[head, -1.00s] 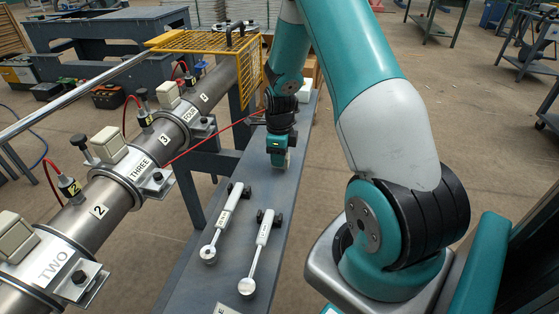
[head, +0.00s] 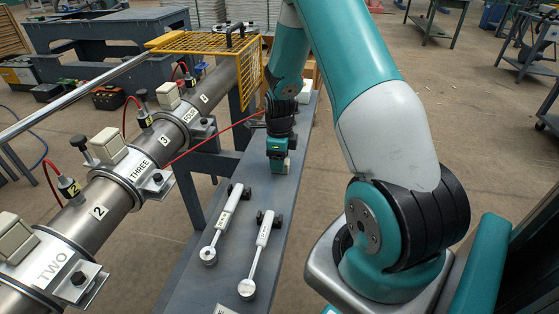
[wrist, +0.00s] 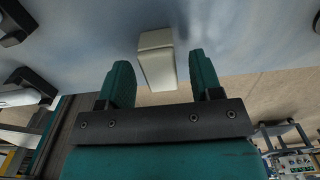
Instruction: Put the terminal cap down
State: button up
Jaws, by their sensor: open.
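The terminal cap (wrist: 157,66) is a small beige block in the wrist view. It lies between and slightly beyond the fingertips of my gripper (wrist: 159,57), with a gap on each side. It appears to rest on the grey bench top. My gripper is open around it, with the two green fingers apart. In the head view my gripper (head: 278,167) is low over the narrow grey bench (head: 215,276), and only a small part of the cap shows beside the fingers.
Two white-handled tools (head: 228,222) (head: 261,252) lie on the bench nearer the camera. A steel barrel (head: 109,205) with beige terminal boxes and red cables runs along the left. A yellow wire guard (head: 206,42) stands behind. Clear bench lies between gripper and tools.

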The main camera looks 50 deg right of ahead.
notch_tip(320, 180, up, 11)
jog(key=p, duration=0.1)
jog(key=a+r+n, duration=0.5)
jog(key=a+n, duration=0.1)
jog(key=a, duration=0.2)
jog(key=s+a+r+n+t+y, duration=0.1)
jog(key=s+a+r+n, duration=0.15)
jog(key=a+n, duration=0.25)
jog(key=s+a+r+n+y, duration=0.1)
jog(key=a+r+n, duration=0.2)
jog(key=a+n, duration=0.25)
jog(key=s+a+r+n+y, duration=0.1)
jog(key=s+a+r+n, duration=0.1)
jog(key=s+a+n, duration=0.5)
jog(key=s+a+r+n+g+y, duration=0.1)
jog(key=s+a+r+n, duration=0.2)
jog(key=s+a+n, duration=0.4)
jog(key=s+n, duration=0.2)
jog(key=n, duration=0.4)
jog(key=shift+a+r, duration=0.15)
jog(key=shift+a, duration=0.2)
jog(key=shift+n, duration=0.25)
